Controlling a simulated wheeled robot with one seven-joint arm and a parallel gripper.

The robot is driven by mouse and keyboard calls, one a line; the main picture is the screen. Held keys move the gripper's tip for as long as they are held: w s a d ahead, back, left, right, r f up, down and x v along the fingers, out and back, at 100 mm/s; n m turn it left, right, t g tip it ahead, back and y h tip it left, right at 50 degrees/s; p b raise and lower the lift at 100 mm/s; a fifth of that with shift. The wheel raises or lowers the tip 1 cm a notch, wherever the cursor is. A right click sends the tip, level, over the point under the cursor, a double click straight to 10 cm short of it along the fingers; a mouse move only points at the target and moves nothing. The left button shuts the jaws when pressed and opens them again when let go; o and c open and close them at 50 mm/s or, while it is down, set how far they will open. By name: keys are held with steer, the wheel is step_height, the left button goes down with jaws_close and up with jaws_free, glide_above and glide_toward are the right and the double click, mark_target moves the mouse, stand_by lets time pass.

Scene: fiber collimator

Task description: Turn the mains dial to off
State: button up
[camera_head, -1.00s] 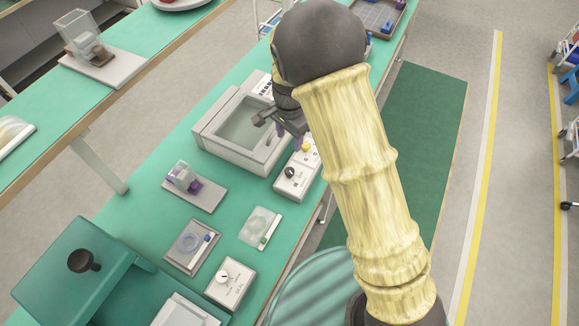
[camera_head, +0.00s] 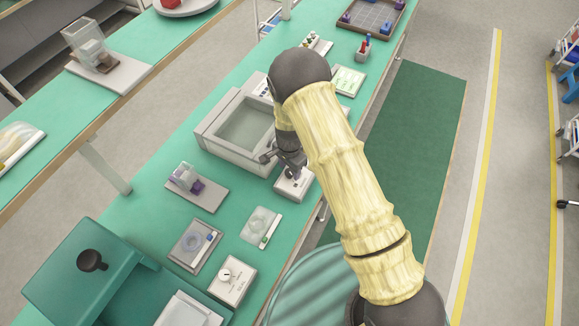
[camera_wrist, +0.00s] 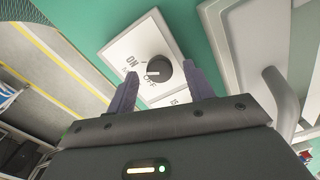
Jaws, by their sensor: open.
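The mains dial is a dark round knob (camera_wrist: 158,70) on a white box (camera_wrist: 121,48), seen in the wrist view. ON and OFF are printed beside the knob. A pale pointer mark shows on the knob, but which label it meets is hard to tell. My gripper (camera_wrist: 161,68) is open, with one finger on each side of the knob; whether they touch it is unclear. In the head view my gripper (camera_head: 286,165) is over the white box (camera_head: 292,190) at the table's front edge, and hides the knob.
A grey basin-like unit (camera_head: 225,152) stands beside the box. A second white box with a dial (camera_head: 231,281) is nearer. A clear dish (camera_head: 258,228), a tray with a ring (camera_head: 194,246) and a purple fixture (camera_head: 190,181) lie on the green table. Bare green tabletop separates them.

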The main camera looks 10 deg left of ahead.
steer(key=shift+f, duration=0.35)
steer(key=c, duration=1)
steer(key=shift+o, duration=0.2)
steer(key=shift+n+b, duration=0.3)
steer(key=shift+n, duration=0.1)
steer(key=n+b, duration=0.3)
steer(key=n, duration=0.2)
steer(key=n+b, duration=0.2)
steer(key=n, duration=0.4)
steer(key=shift+r, duration=0.1)
